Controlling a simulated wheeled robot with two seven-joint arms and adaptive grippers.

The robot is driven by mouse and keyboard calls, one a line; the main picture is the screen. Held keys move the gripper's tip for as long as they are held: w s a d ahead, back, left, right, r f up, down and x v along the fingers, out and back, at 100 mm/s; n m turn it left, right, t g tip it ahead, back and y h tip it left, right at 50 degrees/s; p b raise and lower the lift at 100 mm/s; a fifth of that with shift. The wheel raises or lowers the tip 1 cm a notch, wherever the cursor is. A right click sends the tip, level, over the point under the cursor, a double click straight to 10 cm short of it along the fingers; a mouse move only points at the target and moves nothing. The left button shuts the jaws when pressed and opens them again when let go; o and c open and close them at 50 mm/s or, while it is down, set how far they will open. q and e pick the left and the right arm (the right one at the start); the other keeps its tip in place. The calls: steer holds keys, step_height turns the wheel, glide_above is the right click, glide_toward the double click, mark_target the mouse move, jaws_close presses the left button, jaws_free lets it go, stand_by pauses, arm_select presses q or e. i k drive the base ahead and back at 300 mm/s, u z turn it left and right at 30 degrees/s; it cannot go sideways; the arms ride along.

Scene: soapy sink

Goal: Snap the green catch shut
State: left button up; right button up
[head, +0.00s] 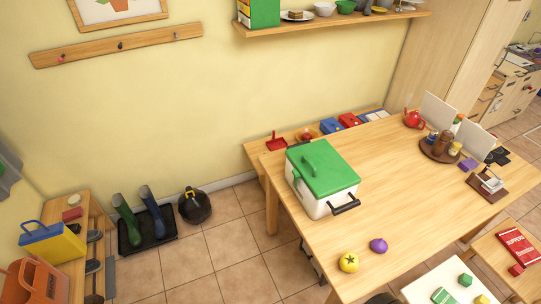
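A white cool box (315,200) with a green lid (322,167) stands on the near left part of the wooden table. The lid lies on the box and has a raised green handle on top. A black carrying handle (345,204) sticks out at the box's near right side. I cannot make out the green catch clearly at this size, nor whether it is open or shut. Neither of my grippers is in view.
A yellow fruit (349,262) and a purple one (378,246) lie on the wooden table (385,205), near its front edge. A round tray (440,150) with jars and a red teapot (413,119) stand farther right. The table's middle is clear.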

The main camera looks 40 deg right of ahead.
mark_target(296, 174)
steer(key=u, duration=0.05)
steer(key=i, duration=2.65)
steer(key=z, duration=4.5)
